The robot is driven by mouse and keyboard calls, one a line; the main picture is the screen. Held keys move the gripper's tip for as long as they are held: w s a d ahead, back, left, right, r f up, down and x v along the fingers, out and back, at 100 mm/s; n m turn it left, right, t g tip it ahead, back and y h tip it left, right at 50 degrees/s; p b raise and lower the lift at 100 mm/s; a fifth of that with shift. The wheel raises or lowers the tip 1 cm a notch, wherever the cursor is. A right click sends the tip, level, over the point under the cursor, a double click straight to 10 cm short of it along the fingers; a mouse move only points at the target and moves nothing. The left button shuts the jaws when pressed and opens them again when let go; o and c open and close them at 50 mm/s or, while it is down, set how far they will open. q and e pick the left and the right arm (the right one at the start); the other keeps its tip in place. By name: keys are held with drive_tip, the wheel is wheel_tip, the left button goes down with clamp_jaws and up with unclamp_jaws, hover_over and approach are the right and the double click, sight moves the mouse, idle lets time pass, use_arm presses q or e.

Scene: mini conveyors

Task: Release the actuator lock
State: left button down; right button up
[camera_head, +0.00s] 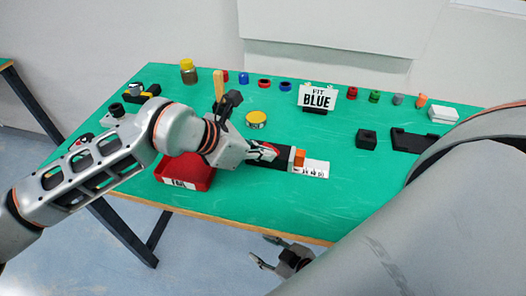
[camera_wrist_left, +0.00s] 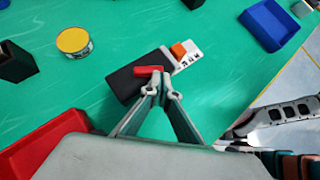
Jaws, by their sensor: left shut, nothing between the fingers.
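The actuator is a black block (camera_head: 284,153) on the green table, with an orange piece (camera_head: 299,157) and a white strip with printed marks (camera_head: 315,168) at its right end. In the left wrist view the black block (camera_wrist_left: 125,83) carries a red tab (camera_wrist_left: 149,71) on top. My left gripper (camera_head: 272,153) is shut and empty over the block, its tips right at the red tab; whether they touch it is unclear. The tips also show in the left wrist view (camera_wrist_left: 159,82). My right gripper (camera_head: 262,251) is open and empty, low in front of the table edge.
A red bin (camera_head: 185,172) stands left of the actuator, below my left arm. A yellow-topped tin (camera_head: 256,119) lies behind it, and a black block (camera_head: 366,139) to the right. A blue tray (camera_wrist_left: 262,30) shows in the left wrist view.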

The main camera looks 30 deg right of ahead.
use_arm(q)
drive_tip(key=shift+s+d, duration=0.25)
drive_tip(key=shift+d, duration=0.2)
idle(0.8)
drive_tip(key=shift+a, duration=0.15)
use_arm(e)
drive_tip(key=shift+s, duration=0.15)
